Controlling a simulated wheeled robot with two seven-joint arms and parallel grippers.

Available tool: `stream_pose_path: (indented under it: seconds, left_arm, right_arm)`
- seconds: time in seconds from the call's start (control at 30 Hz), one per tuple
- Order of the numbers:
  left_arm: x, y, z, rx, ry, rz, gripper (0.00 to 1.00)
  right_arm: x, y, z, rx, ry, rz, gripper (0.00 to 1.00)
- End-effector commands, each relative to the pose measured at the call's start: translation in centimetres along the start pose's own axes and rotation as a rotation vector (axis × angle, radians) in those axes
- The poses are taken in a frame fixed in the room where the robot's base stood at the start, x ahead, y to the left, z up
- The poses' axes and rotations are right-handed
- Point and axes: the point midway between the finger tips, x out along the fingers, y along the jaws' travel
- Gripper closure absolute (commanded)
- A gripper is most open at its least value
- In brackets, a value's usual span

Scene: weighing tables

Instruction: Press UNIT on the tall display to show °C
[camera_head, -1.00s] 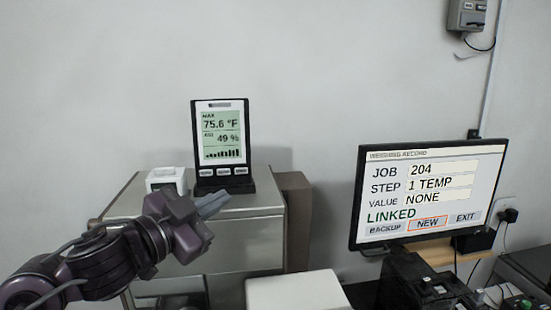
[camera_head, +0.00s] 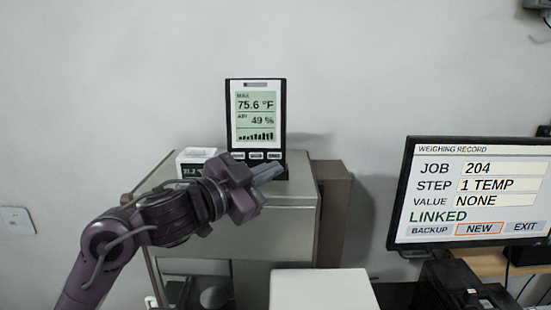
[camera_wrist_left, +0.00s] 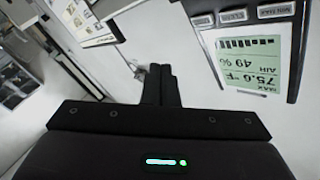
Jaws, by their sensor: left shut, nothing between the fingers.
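The tall display (camera_head: 257,120) stands upright on the metal cabinet. Its screen shows MAX 75.6 °F and 49 % above a bar graph. The display also shows turned over in the left wrist view (camera_wrist_left: 250,58), at the upper right. My left gripper (camera_head: 270,174) is shut and empty, in front of the display's base and below the buttons in the head view. In the wrist view its fingers (camera_wrist_left: 160,75) are together, apart from the display. My right gripper is not seen.
A small white box with a dark readout (camera_head: 196,158) sits left of the display, partly behind my arm. The cabinet (camera_head: 290,200) carries both. A monitor (camera_head: 475,192) reading WEIGHING RECORD stands at right. A white surface (camera_head: 322,290) is at the front.

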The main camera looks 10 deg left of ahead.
Motion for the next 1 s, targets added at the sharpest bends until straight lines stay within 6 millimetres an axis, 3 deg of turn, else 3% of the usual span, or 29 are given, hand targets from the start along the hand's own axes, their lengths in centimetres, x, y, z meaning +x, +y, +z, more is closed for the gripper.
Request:
stream_pose_path:
  seconds: [0.4,1.0]
  left_arm:
    - [3.7,-2.7,2.6,-0.002,0.001,0.000,1.00]
    - [4.3,-3.1,3.1,0.000,0.001,0.001,1.00]
  right_arm:
    - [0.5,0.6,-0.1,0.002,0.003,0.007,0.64]
    - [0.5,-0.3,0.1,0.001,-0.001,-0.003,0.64]
